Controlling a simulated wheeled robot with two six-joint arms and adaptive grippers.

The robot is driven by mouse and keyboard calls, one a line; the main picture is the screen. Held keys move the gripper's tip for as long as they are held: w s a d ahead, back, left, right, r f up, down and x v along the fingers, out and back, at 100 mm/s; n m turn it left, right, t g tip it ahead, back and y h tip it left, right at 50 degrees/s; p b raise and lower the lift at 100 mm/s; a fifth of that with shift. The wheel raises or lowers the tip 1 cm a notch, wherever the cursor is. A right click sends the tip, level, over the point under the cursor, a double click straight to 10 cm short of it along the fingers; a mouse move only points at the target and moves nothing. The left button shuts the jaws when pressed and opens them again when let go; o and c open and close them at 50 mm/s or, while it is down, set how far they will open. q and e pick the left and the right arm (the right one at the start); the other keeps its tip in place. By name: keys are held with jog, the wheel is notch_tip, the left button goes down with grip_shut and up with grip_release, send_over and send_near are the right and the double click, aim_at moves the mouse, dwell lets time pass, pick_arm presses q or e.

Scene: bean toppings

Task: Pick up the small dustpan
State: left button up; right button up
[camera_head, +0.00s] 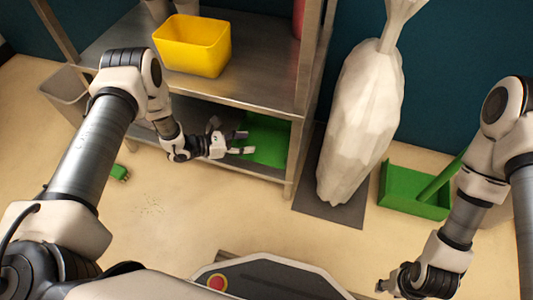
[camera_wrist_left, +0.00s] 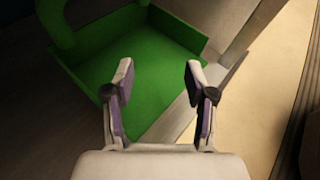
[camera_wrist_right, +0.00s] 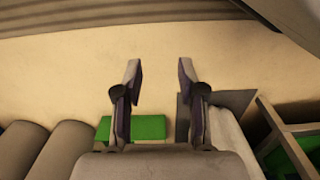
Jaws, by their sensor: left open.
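A small green dustpan (camera_head: 268,140) lies on the lower shelf of the metal rack, and it fills the upper part of the left wrist view (camera_wrist_left: 140,60). A curved green handle (camera_wrist_left: 60,20) rises at its upper left there. My left gripper (camera_head: 242,142) is open at the pan's near left side. In the left wrist view its fingers (camera_wrist_left: 160,82) reach over the pan's near side and right edge with nothing between them. I cannot tell whether they touch it. My right gripper (camera_wrist_right: 159,76) is open and empty, low at the right, above the floor.
A yellow bin (camera_head: 193,45) stands on the upper shelf (camera_head: 265,75), above my left arm. A rack post (camera_head: 297,150) stands close right of the dustpan. A white sack (camera_head: 360,120) stands on a dark mat. A larger green dustpan (camera_head: 410,200) and a small green object (camera_head: 119,172) are on the floor.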

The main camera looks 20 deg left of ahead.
pick_arm(q)
jog(key=w+a+n+t+b, duration=0.1)
jog(key=w+a+t, duration=0.1)
jog(key=w+a+t+b, duration=0.1)
jog(key=w+a+t, duration=0.1)
jog(key=w, duration=0.1)
jog(key=w+a+n+t+b, duration=0.1)
jog(key=w+a+t, duration=0.1)
jog(key=shift+w+a+f+n+y+b, duration=0.1)
jog(key=shift+w+a+n+y+b, duration=0.05)
jog(key=shift+w+n+y+b, duration=0.2)
jog(key=b+x, duration=0.5)
jog(key=x, duration=0.2)
jog(key=shift+w+a, duration=0.1)
pick_arm(e)
jog(key=shift+t, duration=0.3)
jog(key=f, duration=0.4)
jog(key=w+f, duration=0.1)
jog(key=f, duration=0.3)
jog(key=w+f, duration=0.1)
jog(key=f, duration=0.3)
jog(key=shift+f, duration=0.25)
pick_arm(q)
jog(key=shift+w+r, duration=0.1)
jog(key=shift+r, duration=0.25)
pick_arm(e)
jog(key=shift+r, duration=0.15)
pick_arm(q)
grip_shut()
